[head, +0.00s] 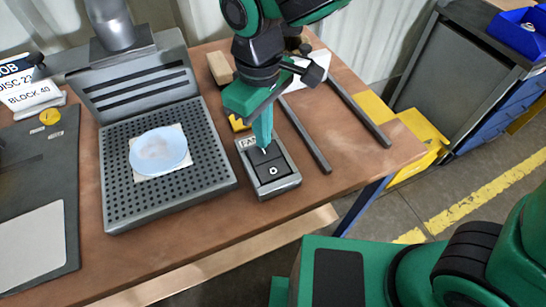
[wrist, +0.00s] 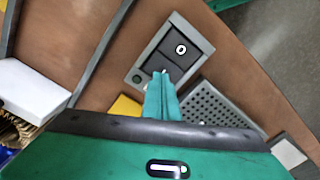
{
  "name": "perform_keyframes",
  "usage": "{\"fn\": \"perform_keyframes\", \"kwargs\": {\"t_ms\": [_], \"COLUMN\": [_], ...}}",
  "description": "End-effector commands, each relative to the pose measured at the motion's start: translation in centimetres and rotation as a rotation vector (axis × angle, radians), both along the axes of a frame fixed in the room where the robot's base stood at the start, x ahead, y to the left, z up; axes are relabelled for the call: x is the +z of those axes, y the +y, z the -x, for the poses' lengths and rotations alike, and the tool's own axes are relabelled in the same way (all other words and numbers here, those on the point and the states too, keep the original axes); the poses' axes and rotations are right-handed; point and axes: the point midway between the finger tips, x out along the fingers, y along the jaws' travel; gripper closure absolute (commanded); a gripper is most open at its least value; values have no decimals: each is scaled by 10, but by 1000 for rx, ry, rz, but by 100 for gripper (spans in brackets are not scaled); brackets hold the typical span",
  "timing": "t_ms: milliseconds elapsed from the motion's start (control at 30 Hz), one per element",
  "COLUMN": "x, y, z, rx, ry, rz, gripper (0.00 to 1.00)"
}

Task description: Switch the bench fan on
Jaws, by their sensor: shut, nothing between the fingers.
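The fan switch (head: 288,184) is a grey box with a dark rocker and a partly hidden "FAN" label, on the brown bench. A white "O" marks the rocker's near half in the head view. It also shows in the wrist view (wrist: 202,42). My gripper (head: 264,150) points down with its fingers together and empty. I cannot tell which half is pressed in.
A perforated grey extraction bench (head: 112,205) with a slotted back and duct stands left of the switch, holding a pale blue disc (head: 160,151) on a white sheet. Two dark bars (head: 358,108) lie to the right. A yellow object is close behind the switch. The bench's front edge is near.

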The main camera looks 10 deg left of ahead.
Motion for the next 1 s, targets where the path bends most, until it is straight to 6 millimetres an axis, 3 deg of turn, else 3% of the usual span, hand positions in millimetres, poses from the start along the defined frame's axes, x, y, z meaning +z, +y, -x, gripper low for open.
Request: {"fn": "perform_keyframes", "kwargs": {"t_ms": [1000], "x": [-9], "y": [0], "z": [0], "rx": [0], "ry": [0], "rz": [1], "gripper": [100]}}
